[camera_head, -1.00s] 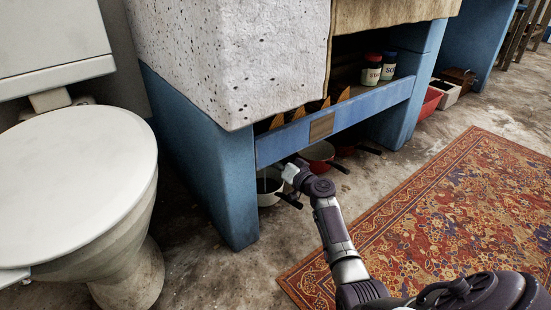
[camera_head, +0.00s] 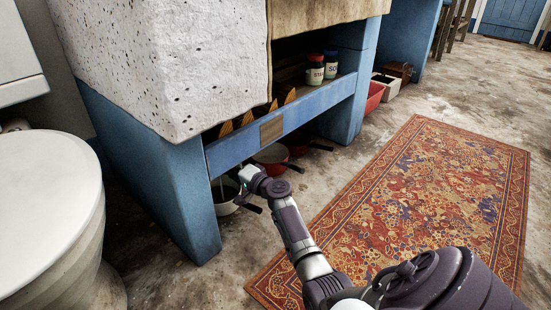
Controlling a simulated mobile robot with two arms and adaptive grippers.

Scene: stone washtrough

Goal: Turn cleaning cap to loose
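My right arm comes in from the lower right and reaches to the blue front beam of the stone washtrough (camera_head: 165,60). Its far end, at my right gripper (camera_head: 244,174), is at the beam's lower edge, above a white pot. The fingers are too hidden or small to make out, so I cannot tell whether they are open or shut. I cannot make out a cleaning cap; the space under the trough is dark and mostly covered by the beam and trough side. My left gripper is not in view.
Under the beam (camera_head: 325,108) stand a white pot (camera_head: 226,197) and a red pan (camera_head: 272,154) with dark handles. Jars with a red lid (camera_head: 315,70) and a dark lid (camera_head: 331,65) stand on the shelf. A toilet (camera_head: 45,215) is left; a patterned rug (camera_head: 430,210) lies right.

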